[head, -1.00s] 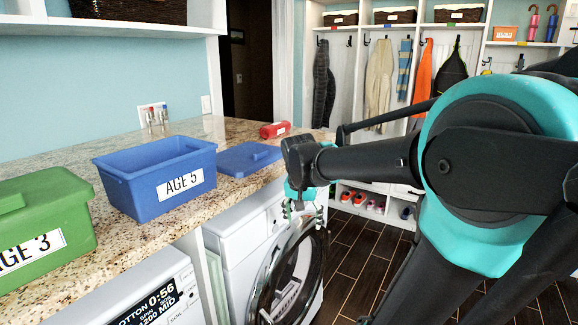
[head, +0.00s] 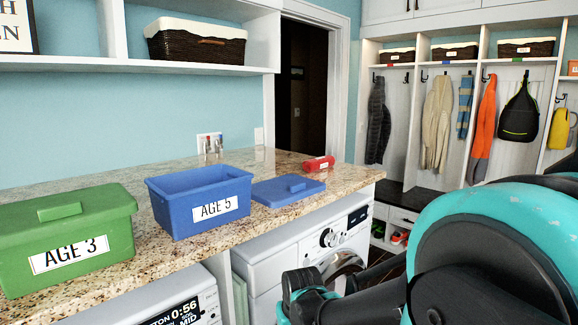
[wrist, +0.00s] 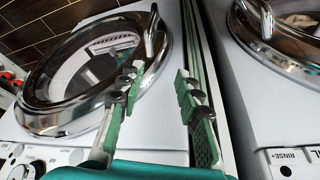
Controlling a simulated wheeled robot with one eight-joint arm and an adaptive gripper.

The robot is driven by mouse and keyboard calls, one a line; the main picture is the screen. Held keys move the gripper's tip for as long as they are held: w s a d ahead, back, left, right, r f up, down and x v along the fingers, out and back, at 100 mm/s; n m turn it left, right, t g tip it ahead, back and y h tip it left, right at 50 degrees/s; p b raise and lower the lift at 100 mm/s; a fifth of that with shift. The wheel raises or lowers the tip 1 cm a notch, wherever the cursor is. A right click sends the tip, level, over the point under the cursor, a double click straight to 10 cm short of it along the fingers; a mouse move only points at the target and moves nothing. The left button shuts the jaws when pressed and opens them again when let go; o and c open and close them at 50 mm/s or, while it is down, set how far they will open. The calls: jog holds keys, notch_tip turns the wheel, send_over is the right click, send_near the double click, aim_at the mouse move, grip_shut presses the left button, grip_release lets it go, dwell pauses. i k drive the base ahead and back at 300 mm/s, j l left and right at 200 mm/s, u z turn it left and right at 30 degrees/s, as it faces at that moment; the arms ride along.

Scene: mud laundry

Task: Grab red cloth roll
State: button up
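The red cloth roll (head: 318,163) lies on the granite counter near its far right end, behind the blue lid. It is not in the wrist view. My gripper shows in the wrist view (wrist: 160,100) with its green-padded fingers apart and nothing between them. It is in front of the washing machines, below the counter top and away from the roll. In the head view the arm's end is at the lower middle and the fingers are out of sight.
The granite counter (head: 130,260) holds a green AGE 3 box (head: 65,235), an open blue AGE 5 box (head: 200,203) and a blue lid (head: 288,190). A washing machine (head: 300,255) stands under it. A shelf (head: 190,62) hangs above. Counter space around the roll is clear.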

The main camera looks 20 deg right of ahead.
aim_at(312, 165)
jog(key=l+u, duration=0.3)
jog(key=l, duration=0.3)
jog(key=l+u, duration=0.25)
jog(key=l, duration=0.35)
jog(key=k+l+u, duration=0.1)
jog(key=l+u, duration=0.2)
jog(key=l, duration=0.25)
